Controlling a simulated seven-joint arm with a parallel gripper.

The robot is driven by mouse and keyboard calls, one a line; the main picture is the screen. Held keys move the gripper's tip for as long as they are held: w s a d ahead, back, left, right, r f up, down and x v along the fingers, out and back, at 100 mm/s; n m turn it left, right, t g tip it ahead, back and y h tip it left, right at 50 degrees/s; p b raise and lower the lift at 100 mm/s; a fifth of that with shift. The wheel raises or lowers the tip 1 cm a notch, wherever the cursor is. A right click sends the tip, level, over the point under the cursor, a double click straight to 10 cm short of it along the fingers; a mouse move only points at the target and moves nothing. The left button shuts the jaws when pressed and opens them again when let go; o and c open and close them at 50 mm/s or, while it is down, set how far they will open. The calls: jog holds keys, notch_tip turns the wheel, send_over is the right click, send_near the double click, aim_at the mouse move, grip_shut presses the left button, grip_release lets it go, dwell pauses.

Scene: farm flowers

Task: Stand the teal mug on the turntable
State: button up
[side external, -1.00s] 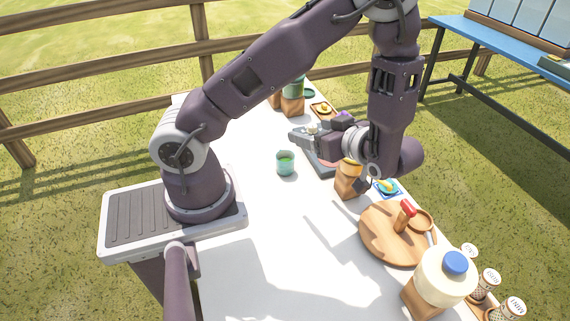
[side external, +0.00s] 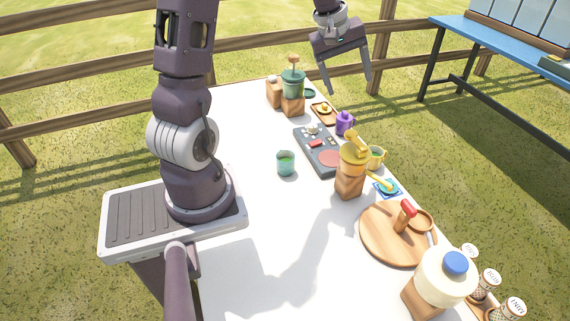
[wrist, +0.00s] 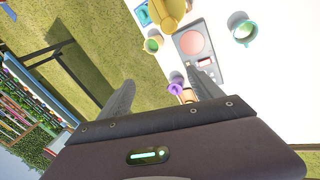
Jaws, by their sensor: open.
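The teal mug (side external: 285,162) stands upright on the white table, left of a flat grey panel; it also shows in the wrist view (wrist: 243,32). The panel (side external: 306,137) carries a pinkish-red disc (side external: 331,158), seen from above in the wrist view (wrist: 191,43). A round wooden board (side external: 375,240) with a red-topped wooden peg and small dish lies nearer the camera. I cannot tell for sure which of these two is the turntable. My gripper (side external: 347,90) is open and empty, raised beyond the table's far right edge, well away from the teal mug.
A purple mug (side external: 345,123), a yellow dispenser (side external: 351,162) and a yellow-green mug (side external: 376,157) stand right of the panel. A green-topped dispenser (side external: 293,85) stands at the back. A cream jar (side external: 442,277) is at the front. The table's middle left is clear.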

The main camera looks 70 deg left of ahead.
aim_at(285, 158)
jog(key=s+a+g, duration=0.2)
jog(key=s, duration=0.5)
jog(key=s+a+g, duration=0.2)
jog(key=s+a, duration=0.1)
jog(key=s, duration=0.4)
jog(key=shift+g, duration=0.3)
jog(key=f, duration=2.5)
jog(key=shift+w+d+f, duration=0.1)
jog(key=shift+w+f, duration=0.1)
jog(key=shift+f, duration=0.1)
grip_shut()
jog(key=shift+r, duration=0.15)
